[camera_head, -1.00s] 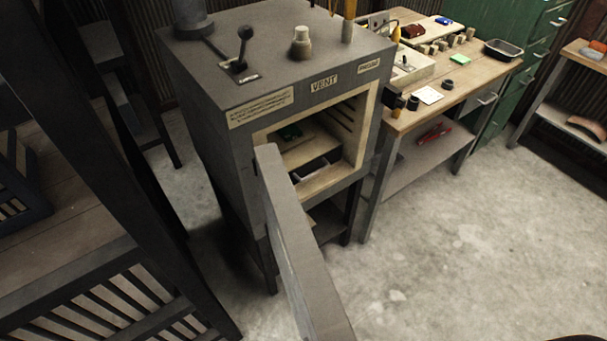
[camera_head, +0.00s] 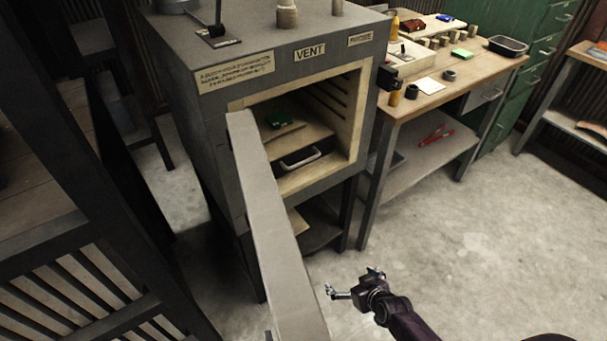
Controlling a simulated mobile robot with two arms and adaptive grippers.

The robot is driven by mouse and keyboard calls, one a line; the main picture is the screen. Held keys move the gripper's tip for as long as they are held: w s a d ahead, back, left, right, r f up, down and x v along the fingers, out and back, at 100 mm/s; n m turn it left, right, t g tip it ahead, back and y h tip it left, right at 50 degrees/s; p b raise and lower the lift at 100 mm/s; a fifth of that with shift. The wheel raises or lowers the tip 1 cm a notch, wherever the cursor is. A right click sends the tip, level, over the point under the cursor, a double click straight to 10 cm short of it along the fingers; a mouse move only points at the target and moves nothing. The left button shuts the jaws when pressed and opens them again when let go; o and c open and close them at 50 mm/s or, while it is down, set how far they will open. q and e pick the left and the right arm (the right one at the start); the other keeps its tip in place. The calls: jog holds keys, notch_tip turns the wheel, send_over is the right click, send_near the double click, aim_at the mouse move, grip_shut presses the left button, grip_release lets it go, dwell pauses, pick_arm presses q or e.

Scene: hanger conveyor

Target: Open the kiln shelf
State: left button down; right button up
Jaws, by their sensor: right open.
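The grey kiln (camera_head: 230,97) stands at centre left with its door (camera_head: 268,225) swung open toward me. Inside the lit chamber is the pale kiln shelf (camera_head: 298,137), with a small green object (camera_head: 279,118) on it. A light-coloured handle (camera_head: 300,158) shows at the front below the shelf, over a dark gap. My right gripper (camera_head: 352,281) is open and empty, low in front of the kiln and to the right of the door, well short of the handle.
A wooden workbench (camera_head: 436,94) with tools, blocks and a black tray (camera_head: 507,46) stands right of the kiln. Green drawers (camera_head: 540,50) are behind it. A dark slatted rack (camera_head: 40,235) fills the left. The concrete floor (camera_head: 480,250) at the right is clear.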

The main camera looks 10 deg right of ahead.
jog(key=w+a+r+t+y+b, duration=0.2)
jog(key=w+r+t+b, duration=0.35)
jog(key=w+r, duration=0.8)
jog(key=n+t+y+b, duration=0.2)
jog(key=n+y+b, duration=0.1)
jog(key=b, duration=0.5)
send_near(304, 162)
jog(key=w, duration=0.3)
jog(key=x, duration=0.7)
jog(key=shift+s+a+f, duration=0.15)
jog(key=shift+a+f, duration=0.15)
jog(key=shift+f, duration=0.05)
jog(key=shift+w+a, duration=0.2)
jog(key=shift+w, duration=0.15)
pick_arm(q)
jog(key=w+d, duration=0.1)
jog(key=w, duration=0.8)
jog(key=shift+d+t, duration=0.15)
jog(key=shift+t, duration=0.25)
jog(key=shift+w+r, duration=0.1)
